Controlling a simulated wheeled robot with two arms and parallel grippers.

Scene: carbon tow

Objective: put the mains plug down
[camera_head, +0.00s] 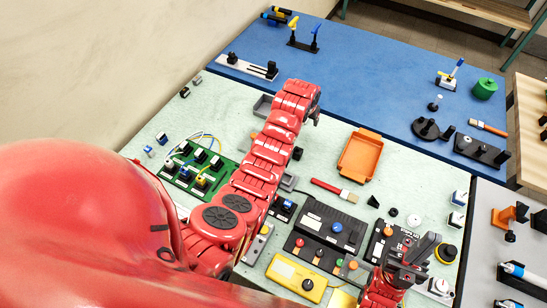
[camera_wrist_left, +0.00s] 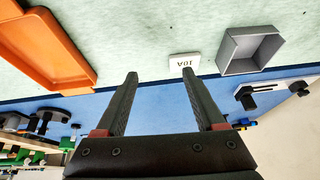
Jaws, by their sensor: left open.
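A small white block marked 10A (camera_wrist_left: 184,62), which may be the mains plug, lies on the pale green mat in the left wrist view. It is just beyond the tip of one finger; I cannot tell if they touch. My left gripper (camera_wrist_left: 160,76) is open, with nothing between its fingers. In the head view my red left arm hides the block and most of that gripper. My right gripper (camera_head: 408,257) is low at the right of the head view, over dark devices; I cannot tell whether it is open or shut.
A grey tray (camera_wrist_left: 250,50) is beside the white block. An orange tray (camera_head: 362,155) and a red-handled brush (camera_head: 334,190) lie on the mat. A green board with sockets (camera_head: 198,167) is left of my arm. The blue mat (camera_head: 370,80) behind has open room.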

